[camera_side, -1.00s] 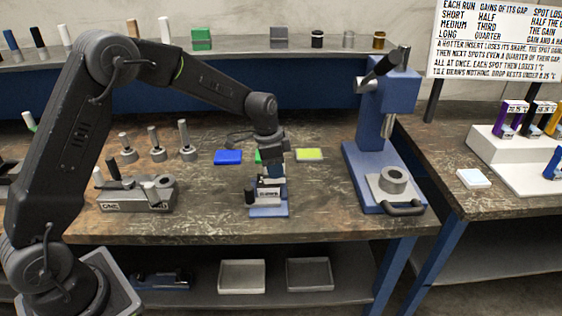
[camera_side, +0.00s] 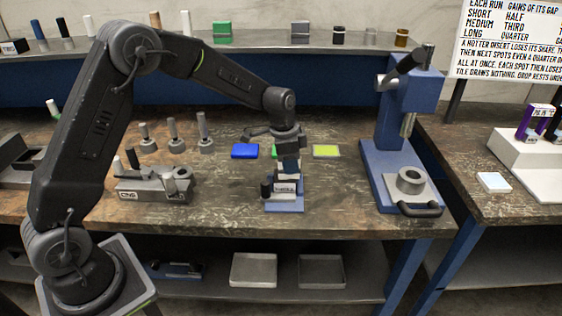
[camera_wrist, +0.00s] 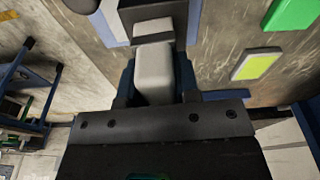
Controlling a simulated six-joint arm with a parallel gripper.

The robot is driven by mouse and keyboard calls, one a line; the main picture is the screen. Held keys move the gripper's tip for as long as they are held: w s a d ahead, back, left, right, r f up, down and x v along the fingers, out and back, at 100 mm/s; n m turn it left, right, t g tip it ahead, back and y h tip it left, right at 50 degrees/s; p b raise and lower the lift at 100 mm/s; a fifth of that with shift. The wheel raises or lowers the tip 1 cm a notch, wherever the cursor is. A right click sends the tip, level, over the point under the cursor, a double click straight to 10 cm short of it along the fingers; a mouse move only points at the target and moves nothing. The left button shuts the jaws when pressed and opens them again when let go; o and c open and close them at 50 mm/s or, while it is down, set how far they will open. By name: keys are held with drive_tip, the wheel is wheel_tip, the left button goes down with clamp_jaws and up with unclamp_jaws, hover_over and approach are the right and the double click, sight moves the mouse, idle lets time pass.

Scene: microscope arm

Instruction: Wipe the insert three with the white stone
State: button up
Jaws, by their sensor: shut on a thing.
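My gripper (camera_wrist: 155,85) is shut on a pale block, the white stone (camera_wrist: 154,68), which stands out between the two fingers in the wrist view. In the side view my gripper (camera_side: 288,160) points down right over a small blue stand (camera_side: 285,208). The stand carries a pale labelled block (camera_side: 285,187) and a black knob at its left. The label is too small to read. The wrist view shows a dark and grey part of the stand (camera_wrist: 152,12) just beyond the stone. I cannot tell whether they touch. Which piece is insert three is not clear.
A blue pad (camera_side: 245,151), a mostly hidden green pad (camera_wrist: 292,12) and a yellow pad (camera_side: 326,151) lie behind the stand. A grey fixture (camera_side: 155,188) is to the left, a blue lever press (camera_side: 405,130) to the right. Bare bench lies between stand and press.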

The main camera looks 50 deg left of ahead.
drive_tip(key=shift+w+d, duration=0.8)
drive_tip(key=shift+d, duration=0.05)
drive_tip(key=shift+a+r, duration=0.1)
drive_tip(key=shift+r, duration=4)
